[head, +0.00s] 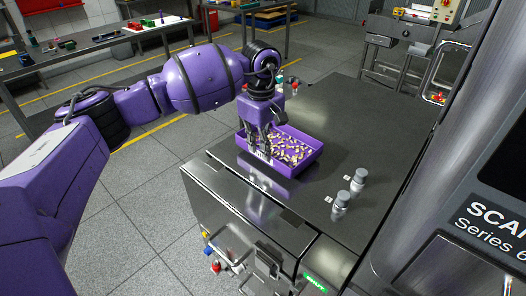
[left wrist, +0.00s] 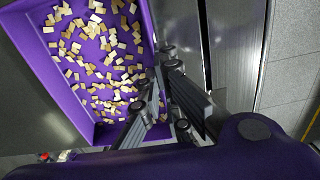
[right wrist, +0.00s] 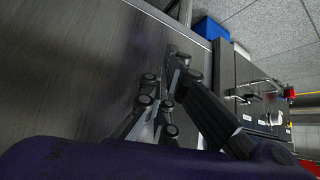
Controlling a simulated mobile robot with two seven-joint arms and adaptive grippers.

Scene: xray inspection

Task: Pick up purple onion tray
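The purple onion tray (head: 309,161) sits on the dark metal tabletop, filled with small tan pieces. It also shows in the left wrist view (left wrist: 70,98). My left gripper (head: 262,157) points down at the tray's near left wall in the head view. In the left wrist view my left gripper (left wrist: 167,62) has its fingertips close together at the tray's wall, one on each side, and looks shut on it; the exact contact is partly hidden. My right gripper (right wrist: 177,58) is out of the head view; its fingertips are close together with nothing visible between them.
Two small grey cylinders (head: 340,203) stand on the tabletop (head: 350,125) right of the tray. The grey scanner housing (head: 470,150) rises at the right. A side table (head: 90,43) with small items stands behind at left. The tabletop beyond the tray is mostly clear.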

